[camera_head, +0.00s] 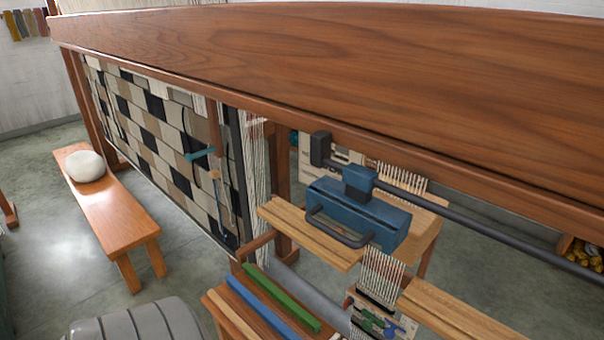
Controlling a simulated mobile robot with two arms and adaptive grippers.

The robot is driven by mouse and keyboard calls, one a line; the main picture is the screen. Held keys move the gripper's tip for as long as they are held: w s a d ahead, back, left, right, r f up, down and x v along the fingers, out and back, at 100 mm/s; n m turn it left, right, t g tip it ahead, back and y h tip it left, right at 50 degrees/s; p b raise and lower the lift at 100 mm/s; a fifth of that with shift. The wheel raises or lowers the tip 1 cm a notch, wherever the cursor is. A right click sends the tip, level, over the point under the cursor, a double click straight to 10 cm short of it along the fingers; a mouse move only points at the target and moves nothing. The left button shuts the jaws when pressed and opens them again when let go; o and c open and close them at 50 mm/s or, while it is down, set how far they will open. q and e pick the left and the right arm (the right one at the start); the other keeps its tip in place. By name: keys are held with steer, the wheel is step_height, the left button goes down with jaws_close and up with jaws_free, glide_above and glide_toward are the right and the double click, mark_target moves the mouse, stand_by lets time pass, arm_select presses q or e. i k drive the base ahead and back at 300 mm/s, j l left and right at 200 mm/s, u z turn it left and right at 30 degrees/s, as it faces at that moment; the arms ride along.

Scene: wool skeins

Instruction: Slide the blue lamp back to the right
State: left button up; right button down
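The blue lamp (384,218) is a boxy blue housing with a dark curved handle (338,232) on its front side. It hangs under a dark horizontal rail (480,227) by a blue mount (359,182) that sits around the rail. The lamp is near the rail's left end, close to a black end block (320,149). The rail runs on to the right, bare, to the picture's edge. Neither of my grippers is in view.
A thick wooden beam (330,60) crosses above the rail. Below the lamp are wooden boards (310,232), hanging threads (382,272) and a bench with green and blue strips (280,298). A checkered weaving (165,140) and a bench with a white cushion (86,166) are left.

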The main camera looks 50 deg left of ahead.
mark_target(350, 205)
steer(key=u, duration=1.3)
